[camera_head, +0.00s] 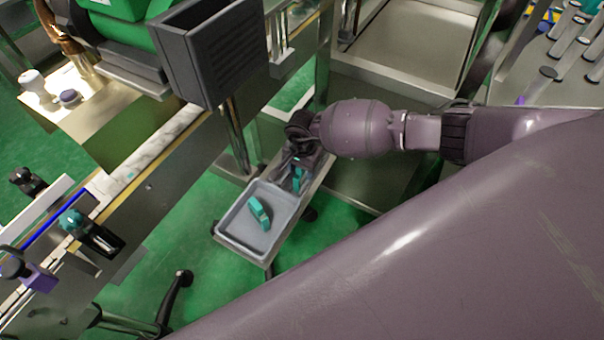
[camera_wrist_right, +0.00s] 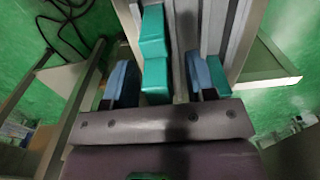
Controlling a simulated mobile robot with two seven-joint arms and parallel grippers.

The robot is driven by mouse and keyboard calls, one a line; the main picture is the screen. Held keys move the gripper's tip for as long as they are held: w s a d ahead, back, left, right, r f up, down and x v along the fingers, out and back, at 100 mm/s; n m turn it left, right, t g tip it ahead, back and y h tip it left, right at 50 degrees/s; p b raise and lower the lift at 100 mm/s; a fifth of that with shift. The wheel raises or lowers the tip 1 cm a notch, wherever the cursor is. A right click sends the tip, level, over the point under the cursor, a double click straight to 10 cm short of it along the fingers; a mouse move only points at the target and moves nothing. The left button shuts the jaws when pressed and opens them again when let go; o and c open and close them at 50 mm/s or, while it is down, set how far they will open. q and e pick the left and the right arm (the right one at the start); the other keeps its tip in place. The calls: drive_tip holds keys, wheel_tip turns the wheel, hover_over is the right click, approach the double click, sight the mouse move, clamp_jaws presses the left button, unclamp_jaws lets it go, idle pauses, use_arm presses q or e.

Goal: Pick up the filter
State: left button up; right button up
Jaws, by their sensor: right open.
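A teal block, which looks like the filter (camera_head: 259,212), lies in a shallow grey tray (camera_head: 231,232) in the head view. Another teal piece (camera_head: 297,181) shows by my right gripper (camera_head: 296,174), at the tray's far end. In the right wrist view, my right gripper (camera_wrist_right: 161,76) is open. A teal block (camera_wrist_right: 153,48) with a stepped outline lies in line with the gap between the blue-lined fingers. More teal (camera_wrist_right: 219,76) shows beside the right-hand finger. I cannot tell whether either finger touches the block. My left gripper is not in view.
The tray sits on a narrow stand close beside a metal machine frame (camera_head: 205,150). A dark grey bin (camera_head: 215,50) rises above it. My arm crosses the right side. Green floor (camera_head: 215,285) is open below the tray.

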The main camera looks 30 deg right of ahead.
clamp_jaws()
drive_tip(key=shift+r, duration=0.1)
